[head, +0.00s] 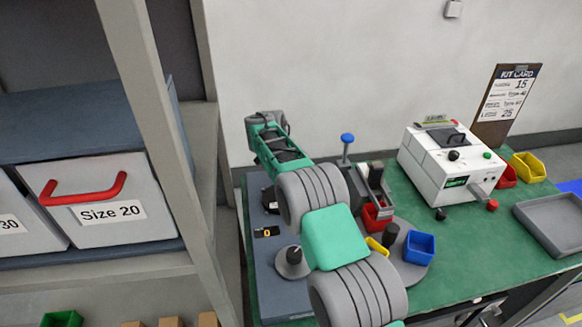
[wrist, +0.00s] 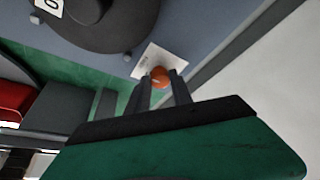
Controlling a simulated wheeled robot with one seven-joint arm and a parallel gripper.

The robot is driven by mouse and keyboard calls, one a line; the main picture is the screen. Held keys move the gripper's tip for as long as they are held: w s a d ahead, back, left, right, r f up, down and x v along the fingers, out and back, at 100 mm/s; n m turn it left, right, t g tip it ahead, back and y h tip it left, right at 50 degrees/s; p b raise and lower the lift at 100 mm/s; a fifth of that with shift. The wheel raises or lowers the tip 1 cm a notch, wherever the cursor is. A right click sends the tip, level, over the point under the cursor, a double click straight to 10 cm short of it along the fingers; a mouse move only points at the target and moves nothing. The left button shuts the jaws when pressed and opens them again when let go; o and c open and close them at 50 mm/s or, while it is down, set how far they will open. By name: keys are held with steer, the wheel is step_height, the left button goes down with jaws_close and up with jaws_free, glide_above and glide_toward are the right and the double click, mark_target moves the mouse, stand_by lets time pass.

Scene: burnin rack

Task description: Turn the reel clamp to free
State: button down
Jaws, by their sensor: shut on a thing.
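In the wrist view my gripper (wrist: 161,84) has its two dark fingers on either side of a small round orange knob (wrist: 160,75), shut on it. The knob stands in front of a white plate (wrist: 166,62) with small dark marks, on a blue-grey surface. I take this knob to be the reel clamp; its marks are too small to read. A large black round part (wrist: 115,28) lies beside it, up and to the left. In the head view my arm hides the knob, and my fingertips cannot be made out.
The green bench (head: 480,245) holds a blue-knobbed post (head: 347,140), a red bin (head: 376,218), a blue bin (head: 419,247) and a white tester (head: 450,165). A grey tray (head: 550,225) lies at right. A shelf rack with drawers (head: 100,205) stands close at left.

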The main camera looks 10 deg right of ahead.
stand_by(0.5)
steer(key=c, duration=1.1)
jaws_free()
steer(key=shift+c, duration=0.2)
steer(key=v, duration=0.8)
steer(key=shift+b, duration=0.3)
